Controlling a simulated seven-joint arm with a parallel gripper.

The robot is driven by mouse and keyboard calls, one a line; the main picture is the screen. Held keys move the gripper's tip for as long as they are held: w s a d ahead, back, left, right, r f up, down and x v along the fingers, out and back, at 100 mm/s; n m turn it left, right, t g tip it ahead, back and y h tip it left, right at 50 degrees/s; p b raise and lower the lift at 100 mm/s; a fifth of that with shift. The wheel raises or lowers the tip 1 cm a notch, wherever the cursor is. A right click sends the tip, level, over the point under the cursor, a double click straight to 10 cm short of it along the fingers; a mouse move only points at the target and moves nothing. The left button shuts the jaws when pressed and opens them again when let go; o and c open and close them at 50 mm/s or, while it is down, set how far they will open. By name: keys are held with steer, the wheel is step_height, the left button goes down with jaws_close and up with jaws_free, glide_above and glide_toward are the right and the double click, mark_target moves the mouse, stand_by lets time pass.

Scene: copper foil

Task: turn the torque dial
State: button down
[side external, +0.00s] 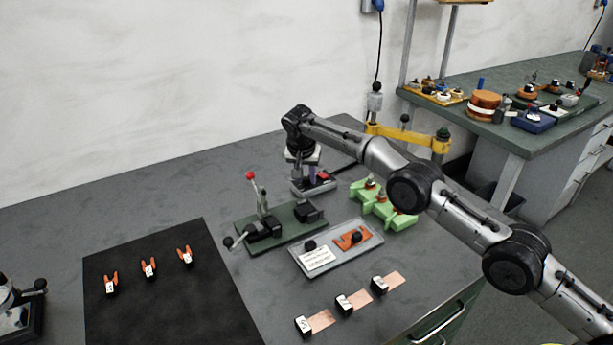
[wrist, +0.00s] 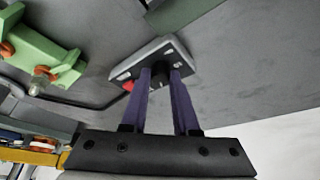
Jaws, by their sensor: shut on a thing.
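The torque dial (wrist: 160,81) is a small black knob on top of a grey control box (wrist: 143,59), which has a red button (wrist: 129,86) on it. The box (side external: 326,187) also shows in the side view at the back of the table, with the dial hidden there behind my fingers. My gripper (wrist: 160,73) points down at the box. Its two purple fingers stand on either side of the dial and are shut on it. The exact contact is hard to make out.
A green fixture (side external: 383,207) stands right of the box. A dark green base with a red-knobbed lever (side external: 250,176) is at its left front. A grey plate (side external: 340,257) lies in front. A driver (side external: 375,101) hangs from a cable behind.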

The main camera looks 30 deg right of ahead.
steer(key=shift+s, duration=0.1)
steer(key=c, duration=0.7)
jaws_free()
steer(key=shift+o, duration=0.2)
steer(key=v, duration=1.2)
